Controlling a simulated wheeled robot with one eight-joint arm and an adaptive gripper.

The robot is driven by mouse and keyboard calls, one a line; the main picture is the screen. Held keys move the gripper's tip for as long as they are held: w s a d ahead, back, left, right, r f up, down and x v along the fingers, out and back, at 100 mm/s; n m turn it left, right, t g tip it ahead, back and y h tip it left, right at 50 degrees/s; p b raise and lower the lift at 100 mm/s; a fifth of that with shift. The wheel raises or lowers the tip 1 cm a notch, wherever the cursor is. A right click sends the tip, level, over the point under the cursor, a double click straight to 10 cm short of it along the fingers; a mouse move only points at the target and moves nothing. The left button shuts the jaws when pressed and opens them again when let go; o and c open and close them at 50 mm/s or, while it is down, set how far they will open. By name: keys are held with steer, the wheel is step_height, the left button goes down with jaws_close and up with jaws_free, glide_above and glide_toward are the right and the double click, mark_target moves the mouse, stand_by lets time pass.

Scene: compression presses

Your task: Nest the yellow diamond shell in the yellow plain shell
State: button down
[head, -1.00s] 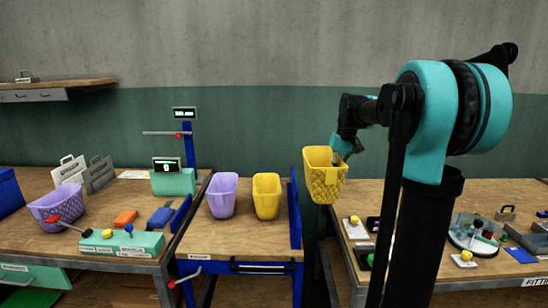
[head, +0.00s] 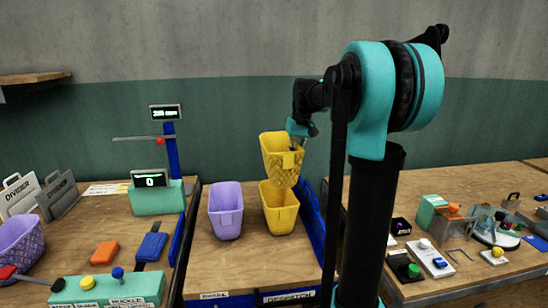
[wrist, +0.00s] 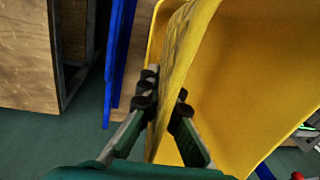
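The yellow diamond shell (head: 275,152), a basket with a diamond pattern, hangs from my gripper (head: 295,143) and is slightly tilted. In the wrist view the two fingers (wrist: 165,98) pinch one wall of this shell (wrist: 245,75) from both sides. The yellow plain shell (head: 281,222) stands upright, smooth-sided and open at the top, on the middle table. In the head view the diamond shell is above it, and its lower end overlaps the plain shell's back rim. I cannot tell whether they touch. The plain shell's inside is partly hidden.
A purple plain shell (head: 226,211) stands close left of the yellow plain shell. A blue side rail (head: 312,220) edges the middle table on the right. A purple diamond shell (head: 18,240), levers and a display (head: 150,179) are on the left table. Small devices cover the right table.

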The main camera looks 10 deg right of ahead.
steer(key=shift+w+a, duration=0.3)
steer(key=shift+a, duration=0.05)
steer(key=shift+f, duration=2.2)
steer(key=shift+f, duration=0.15)
steer(key=shift+f, duration=1.4)
steer(key=shift+f, duration=0.1)
steer(key=shift+f, duration=1.15)
